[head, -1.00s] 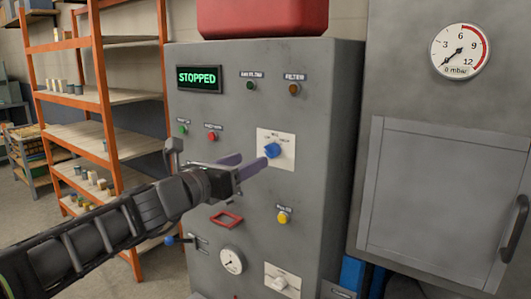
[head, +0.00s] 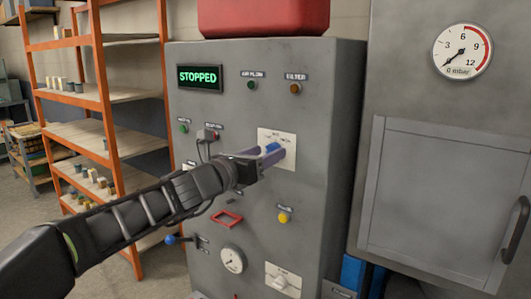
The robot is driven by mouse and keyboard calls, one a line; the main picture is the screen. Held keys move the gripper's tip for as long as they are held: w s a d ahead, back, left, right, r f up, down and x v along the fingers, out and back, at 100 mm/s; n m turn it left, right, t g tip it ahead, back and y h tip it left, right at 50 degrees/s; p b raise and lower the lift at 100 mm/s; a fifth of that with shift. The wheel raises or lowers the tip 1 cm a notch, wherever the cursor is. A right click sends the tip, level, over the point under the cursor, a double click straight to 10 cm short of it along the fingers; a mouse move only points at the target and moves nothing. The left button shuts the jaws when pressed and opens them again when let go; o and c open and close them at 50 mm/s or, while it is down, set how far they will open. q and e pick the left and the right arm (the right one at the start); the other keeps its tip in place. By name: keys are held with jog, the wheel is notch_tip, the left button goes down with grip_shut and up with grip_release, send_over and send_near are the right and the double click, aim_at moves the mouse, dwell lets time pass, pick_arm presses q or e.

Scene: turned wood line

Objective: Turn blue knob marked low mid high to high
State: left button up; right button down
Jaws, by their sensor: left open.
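The blue knob (head: 272,148) sits on a white label plate (head: 289,140) on the front of the grey cabinet. The plate's lettering is too small to read fully, and the knob is partly hidden by the gripper. My left gripper (head: 270,156) is open, with its two purple fingers reaching to the knob, one on each side of it as far as I can see. I cannot tell whether the fingers touch the knob. My right gripper is not in view.
The cabinet has a green STOPPED display (head: 200,78), a yellow button (head: 284,217), a red frame (head: 227,219), a gauge (head: 232,260) and a lower white switch (head: 281,282). An orange shelf (head: 104,110) stands left. A grey door (head: 440,190) is at right.

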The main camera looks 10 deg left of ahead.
pick_arm(q)
jog(key=shift+w+d, duration=0.1)
jog(key=shift+w, duration=0.15)
grip_shut()
dwell(0.5)
